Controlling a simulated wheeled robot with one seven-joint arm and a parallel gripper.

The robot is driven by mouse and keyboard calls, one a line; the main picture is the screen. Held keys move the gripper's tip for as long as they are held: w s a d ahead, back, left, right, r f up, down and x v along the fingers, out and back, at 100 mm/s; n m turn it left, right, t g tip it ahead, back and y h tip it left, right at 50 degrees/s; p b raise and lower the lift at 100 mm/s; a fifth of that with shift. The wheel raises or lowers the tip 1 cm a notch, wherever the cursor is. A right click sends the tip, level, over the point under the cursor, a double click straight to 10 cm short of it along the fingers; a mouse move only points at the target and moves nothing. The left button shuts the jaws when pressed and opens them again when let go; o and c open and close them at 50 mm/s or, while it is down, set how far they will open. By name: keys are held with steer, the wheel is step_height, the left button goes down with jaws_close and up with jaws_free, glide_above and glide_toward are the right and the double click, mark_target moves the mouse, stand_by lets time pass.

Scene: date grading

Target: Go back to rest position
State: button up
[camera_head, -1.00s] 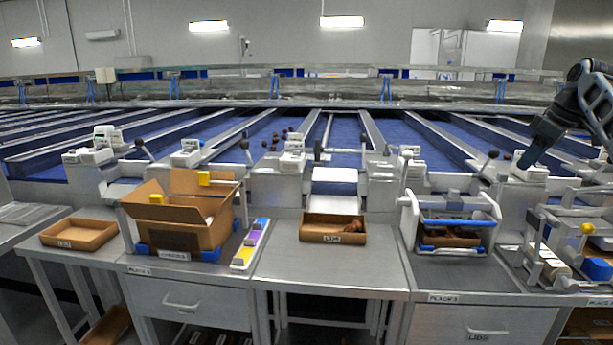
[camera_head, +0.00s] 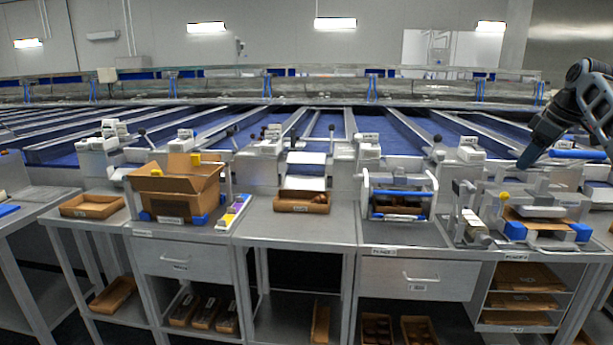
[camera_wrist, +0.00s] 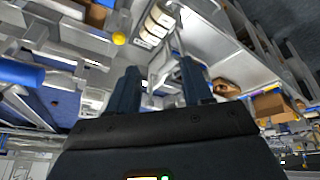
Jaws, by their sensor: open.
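My gripper (camera_head: 526,160) is at the right of the head view, held in the air in front of the conveyor lanes and above the right-hand workbench. In the wrist view my gripper (camera_wrist: 160,85) shows two dark fingers spread apart. Nothing is between them. The arm is folded at the right edge of the head view.
An open cardboard box (camera_head: 178,192) stands on the left bench, with a shallow tray (camera_head: 92,206) to its left. Another tray (camera_head: 302,202) is on the middle bench. A white rack with blue bars (camera_head: 400,193) and a device with blue parts (camera_head: 543,232) stand to the right.

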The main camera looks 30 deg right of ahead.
steer(key=w+a+f+t, duration=0.1)
steer(key=w+a+f, duration=0.4)
steer(key=a+f, duration=0.6)
steer(key=w+a+f+t, duration=0.1)
steer(key=w+a+f, duration=0.5)
steer(key=f, duration=0.8)
steer(key=s+a+f+m+t, duration=0.1)
steer(key=s+a+f, duration=0.3)
steer(key=a+f, duration=0.6)
steer(key=s+a+f+m+t, duration=0.15)
steer(key=s+a+f, duration=0.4)
steer(key=a, duration=0.85)
steer(key=s+a+t+h, duration=0.1)
steer(key=s+a, duration=0.7)
steer(key=s, duration=0.3)
steer(key=s+a+t, duration=0.2)
steer(key=s+a, duration=0.6)
steer(key=s, duration=0.3)
steer(key=s+a+r+t+y, duration=0.1)
steer(key=s+a+r+t, duration=0.1)
steer(key=s+r, duration=1.7)
steer(key=shift+a+r+n+t, duration=0.2)
steer(key=shift+r+n+t, duration=0.15)
steer(key=shift+r, duration=0.25)
